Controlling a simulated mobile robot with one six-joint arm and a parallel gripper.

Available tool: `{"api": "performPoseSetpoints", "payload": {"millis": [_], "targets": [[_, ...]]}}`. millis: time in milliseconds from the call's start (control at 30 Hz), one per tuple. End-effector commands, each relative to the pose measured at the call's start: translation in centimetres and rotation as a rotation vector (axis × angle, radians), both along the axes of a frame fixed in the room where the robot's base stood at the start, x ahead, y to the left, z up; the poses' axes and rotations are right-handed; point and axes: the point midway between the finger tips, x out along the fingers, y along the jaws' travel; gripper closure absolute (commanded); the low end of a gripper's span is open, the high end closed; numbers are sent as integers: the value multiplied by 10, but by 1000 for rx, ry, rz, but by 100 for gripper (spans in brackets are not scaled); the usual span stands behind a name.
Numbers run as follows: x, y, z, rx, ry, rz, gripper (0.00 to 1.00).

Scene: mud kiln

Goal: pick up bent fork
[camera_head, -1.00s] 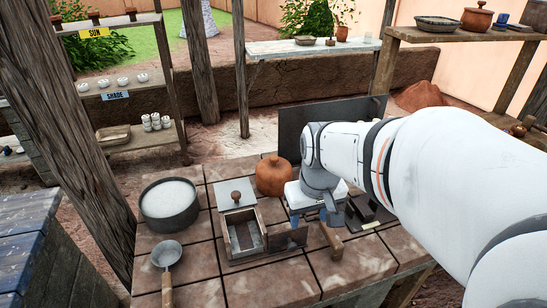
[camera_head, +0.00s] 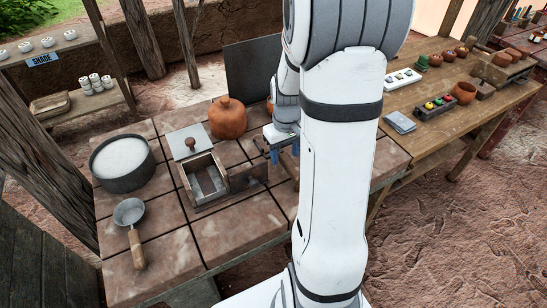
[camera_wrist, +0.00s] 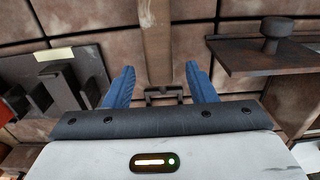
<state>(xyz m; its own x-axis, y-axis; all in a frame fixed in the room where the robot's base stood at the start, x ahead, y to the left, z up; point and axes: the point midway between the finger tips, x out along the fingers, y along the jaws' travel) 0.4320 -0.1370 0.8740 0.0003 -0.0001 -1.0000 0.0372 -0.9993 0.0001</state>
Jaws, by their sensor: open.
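The wrist view shows a brown wooden handle (camera_wrist: 155,45) running down from the top edge, with a dark U-shaped metal end (camera_wrist: 163,93) at its near end. It looks like the bent fork, though I cannot be sure. My gripper (camera_wrist: 160,80) is open, its blue fingers on either side of this end with gaps on both sides. In the head view my gripper (camera_head: 285,153) hangs over the tiled bench, right of the small open box. My arm hides most of the tool there.
The tiled bench (camera_head: 240,232) also holds a pot of white stuff (camera_head: 122,165), a ladle (camera_head: 130,222), the open box (camera_head: 205,180) with a knobbed lid, and a clay jar (camera_head: 228,118). A dark panel stands behind. A wooden table (camera_head: 455,85) with small items lies right.

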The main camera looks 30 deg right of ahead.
Motion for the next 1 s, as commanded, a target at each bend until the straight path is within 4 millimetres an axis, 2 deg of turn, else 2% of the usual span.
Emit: {"api": "performPoseSetpoints", "payload": {"millis": [33,167,433,1000], "targets": [[-2,0,-9,2,5,0,49],[-1,0,-21,1,2,-1,49],[0,0,-23,0,0,-1,49],[-1,-1,-23,0,0,-2,96]]}}
